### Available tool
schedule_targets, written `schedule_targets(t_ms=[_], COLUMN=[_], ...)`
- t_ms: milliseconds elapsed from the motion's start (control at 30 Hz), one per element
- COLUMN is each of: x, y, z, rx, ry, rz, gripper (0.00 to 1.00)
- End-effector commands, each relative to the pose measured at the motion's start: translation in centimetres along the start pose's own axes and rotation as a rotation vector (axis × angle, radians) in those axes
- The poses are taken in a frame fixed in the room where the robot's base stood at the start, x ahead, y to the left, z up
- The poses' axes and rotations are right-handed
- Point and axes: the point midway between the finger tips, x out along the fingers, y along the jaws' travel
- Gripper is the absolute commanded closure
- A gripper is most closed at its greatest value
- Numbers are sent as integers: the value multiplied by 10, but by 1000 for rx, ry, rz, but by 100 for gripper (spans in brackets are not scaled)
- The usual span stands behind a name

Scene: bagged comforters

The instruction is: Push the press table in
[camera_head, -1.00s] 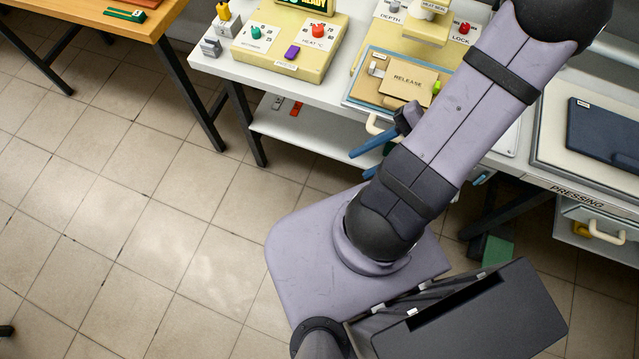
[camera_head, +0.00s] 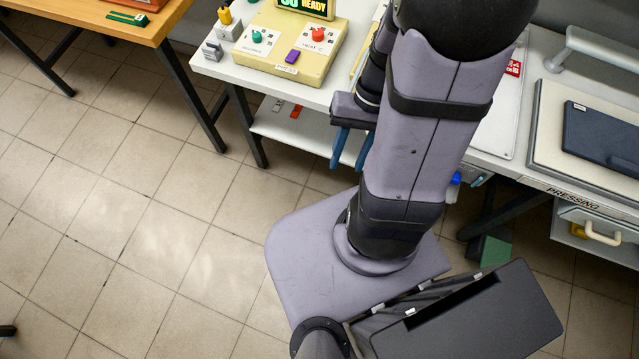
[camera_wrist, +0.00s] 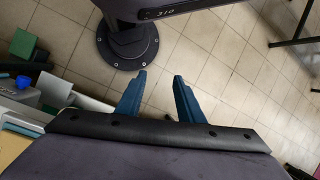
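My arm now covers the place where the press table was seen earlier, with its tan RELEASE plate and pale front handle. I cannot see the press table in the head view now, nor make it out in the wrist view. My gripper (camera_head: 350,148) has blue fingers that point down in front of the white bench's front edge, left of my arm. In the wrist view my gripper (camera_wrist: 160,84) has its two fingers apart with only tiled floor between them, so it is open and empty.
The cream control box (camera_head: 292,50) with coloured knobs stands on the white bench (camera_head: 222,68), left of my arm. A dark blue folded item (camera_head: 605,138) lies on a pale board at right. A drawer handle (camera_head: 603,234) sticks out below. Open tiled floor (camera_head: 130,220) lies left.

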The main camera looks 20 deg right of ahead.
Motion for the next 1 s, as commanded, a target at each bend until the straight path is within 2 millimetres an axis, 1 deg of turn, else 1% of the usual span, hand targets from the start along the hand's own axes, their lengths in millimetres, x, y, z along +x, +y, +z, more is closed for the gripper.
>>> schedule_targets(t_ms=[367,767,800,1000], x=[-15,-30,-16,10], y=[-30,-72,-66,-60], z=[-4,-6,-11,-20], rx=[-207,-432,-419,-415], ry=[125,289,282,280], rz=[173,280,278,276], gripper=[66,66,66,66])
